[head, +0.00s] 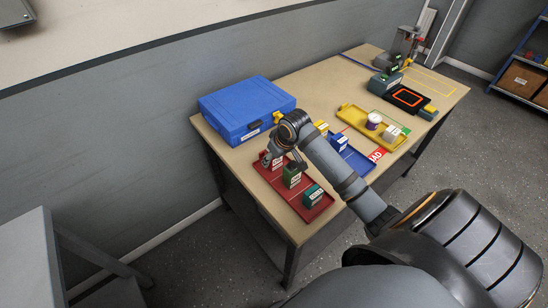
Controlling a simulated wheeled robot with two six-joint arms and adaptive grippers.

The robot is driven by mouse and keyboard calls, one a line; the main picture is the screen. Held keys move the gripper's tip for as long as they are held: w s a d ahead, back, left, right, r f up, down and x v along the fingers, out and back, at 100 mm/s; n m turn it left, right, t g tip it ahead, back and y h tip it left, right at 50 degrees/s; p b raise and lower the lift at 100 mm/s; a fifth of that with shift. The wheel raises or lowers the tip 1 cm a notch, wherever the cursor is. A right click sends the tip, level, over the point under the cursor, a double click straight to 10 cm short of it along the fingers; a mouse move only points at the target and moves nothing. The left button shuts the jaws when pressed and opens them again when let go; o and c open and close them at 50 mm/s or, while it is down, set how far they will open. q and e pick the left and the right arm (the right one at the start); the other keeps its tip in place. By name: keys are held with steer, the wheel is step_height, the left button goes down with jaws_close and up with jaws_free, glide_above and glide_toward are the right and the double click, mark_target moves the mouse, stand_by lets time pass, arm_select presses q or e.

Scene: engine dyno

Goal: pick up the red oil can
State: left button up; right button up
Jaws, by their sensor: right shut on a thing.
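The red oil can (277,163), with a white label, is at the far left end of the red tray (318,213). My right gripper (283,160) reaches down over it from above and is shut on it. The gripper hides the can's top, and I cannot tell whether its base touches the tray. A green can (291,177) and a teal can (313,195) stand in the same tray, close to the gripper. My left gripper is not in view.
A closed blue case (246,108) lies behind the red tray. A blue tray (357,158) with cans and a yellow tray (371,129) with small items lie to the right. A dark device with an orange outline (408,98) is farther back on the workbench.

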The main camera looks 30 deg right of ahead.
steer(key=c, duration=0.3)
steer(key=shift+r, duration=0.6)
steer(key=r, duration=0.2)
steer(key=shift+s+d+r, duration=0.2)
steer(key=shift+d+r, duration=0.1)
steer(key=shift+r, duration=0.05)
steer(key=s+d+r+p, duration=0.7)
steer(key=s+r+p, duration=0.2)
steer(key=p, duration=1)
steer(key=shift+s+d, duration=0.3)
steer(key=shift+s, duration=0.65)
